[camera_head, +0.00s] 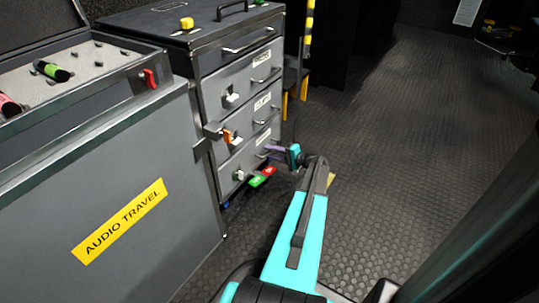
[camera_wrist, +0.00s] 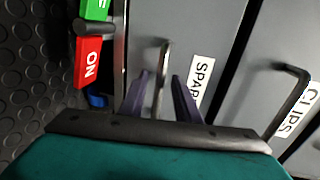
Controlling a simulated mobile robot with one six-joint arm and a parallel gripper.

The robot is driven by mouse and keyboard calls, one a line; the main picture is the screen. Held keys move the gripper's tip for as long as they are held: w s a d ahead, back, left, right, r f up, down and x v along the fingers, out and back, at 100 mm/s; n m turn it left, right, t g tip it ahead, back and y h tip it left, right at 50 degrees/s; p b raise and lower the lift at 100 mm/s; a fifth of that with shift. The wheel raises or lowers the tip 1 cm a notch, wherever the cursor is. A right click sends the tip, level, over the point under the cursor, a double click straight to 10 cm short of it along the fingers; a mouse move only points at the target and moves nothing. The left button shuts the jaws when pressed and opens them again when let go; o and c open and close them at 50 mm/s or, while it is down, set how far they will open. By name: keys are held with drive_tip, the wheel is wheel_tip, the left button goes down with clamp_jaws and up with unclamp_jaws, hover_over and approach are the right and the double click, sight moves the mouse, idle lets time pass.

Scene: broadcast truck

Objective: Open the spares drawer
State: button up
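The spares drawer (camera_head: 242,160) is the lowest of the three grey drawers in the cabinet and looks shut. Its front (camera_wrist: 185,35) fills the middle of the wrist view, with the white SPARES label (camera_wrist: 201,78) partly cut off by my gripper. Its bar handle (camera_wrist: 161,75) stands between the two fingers. My gripper (camera_wrist: 160,78) is open, one dark finger on each side of the handle, with a visible gap on both sides. In the head view my gripper (camera_head: 273,152) is at the right part of the drawer front.
A green-and-red ON switch (camera_head: 262,177) sticks out below the drawer; it also shows in the wrist view (camera_wrist: 90,55). The CLIPS drawer (camera_head: 250,117) is directly above. A grey AUDIO TRAVEL case (camera_head: 120,185) stands left.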

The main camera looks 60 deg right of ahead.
drive_tip(key=shift+w+f, duration=0.15)
drive_tip(key=shift+w, duration=0.55)
clamp_jaws()
drive_tip(key=shift+a, duration=0.1)
